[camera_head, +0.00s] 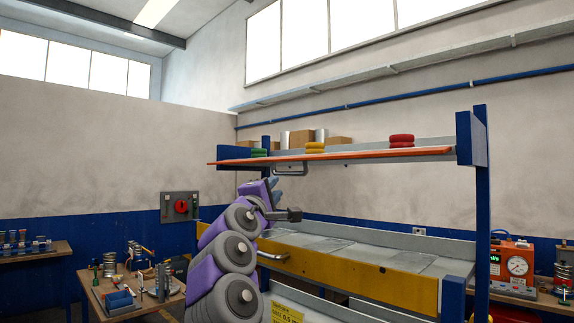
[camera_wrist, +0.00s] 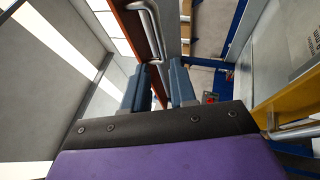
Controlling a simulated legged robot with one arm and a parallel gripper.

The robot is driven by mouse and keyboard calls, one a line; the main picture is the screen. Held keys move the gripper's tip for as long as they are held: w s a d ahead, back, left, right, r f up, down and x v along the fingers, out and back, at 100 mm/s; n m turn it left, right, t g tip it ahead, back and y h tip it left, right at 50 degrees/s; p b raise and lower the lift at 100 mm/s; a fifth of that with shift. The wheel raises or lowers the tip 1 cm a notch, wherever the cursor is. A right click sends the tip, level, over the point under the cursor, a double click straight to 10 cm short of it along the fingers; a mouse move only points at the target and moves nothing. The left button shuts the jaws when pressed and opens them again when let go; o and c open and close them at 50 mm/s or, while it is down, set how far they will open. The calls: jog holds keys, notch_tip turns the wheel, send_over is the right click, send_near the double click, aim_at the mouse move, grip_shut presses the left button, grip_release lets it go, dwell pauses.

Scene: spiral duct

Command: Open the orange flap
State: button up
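The orange flap (camera_head: 380,153) shows almost edge-on in the head view, as a long, thin, roughly level strip along the front of the upper shelf. A metal handle (camera_head: 291,170) hangs below its left part. In the wrist view the flap (camera_wrist: 137,30) is a dark reddish-brown strip with the bent metal handle (camera_wrist: 153,28) beside it. My gripper (camera_head: 275,184) is just below and left of the handle. In the wrist view my gripper (camera_wrist: 160,85) has its two blue-grey fingers apart, with the handle's near end close to the left fingertip. Contact cannot be told.
The blue-framed rack has a yellow lower front (camera_head: 350,272) with its own handle (camera_head: 272,256). Red rings (camera_head: 401,140), yellow rings (camera_head: 315,147) and boxes stand on the upper shelf. A workbench (camera_head: 130,295) with tools is at left; an orange gauge device (camera_head: 512,262) is at right.

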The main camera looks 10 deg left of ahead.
aim_at(288, 175)
jog(key=p+x, duration=0.1)
jog(key=p, duration=0.1)
jog(key=p+x, duration=0.1)
jog(key=x, duration=0.1)
jog(key=p+x, duration=0.2)
jog(key=shift+w+d+r+p, duration=0.1)
jog(key=shift+d+r+p, duration=0.1)
jog(key=shift+d+p, duration=0.15)
jog(key=p+x, duration=0.2)
jog(key=p, duration=0.1)
jog(key=p+x, duration=0.1)
jog(key=shift+w+a, duration=0.1)
jog(key=shift+a, duration=0.15)
jog(key=p+x, duration=0.3)
jog(key=p, duration=0.2)
jog(key=shift+d+f, duration=0.15)
jog(key=shift+d, duration=0.05)
jog(key=shift+w, duration=0.1)
jog(key=shift+f, duration=0.1)
grip_shut()
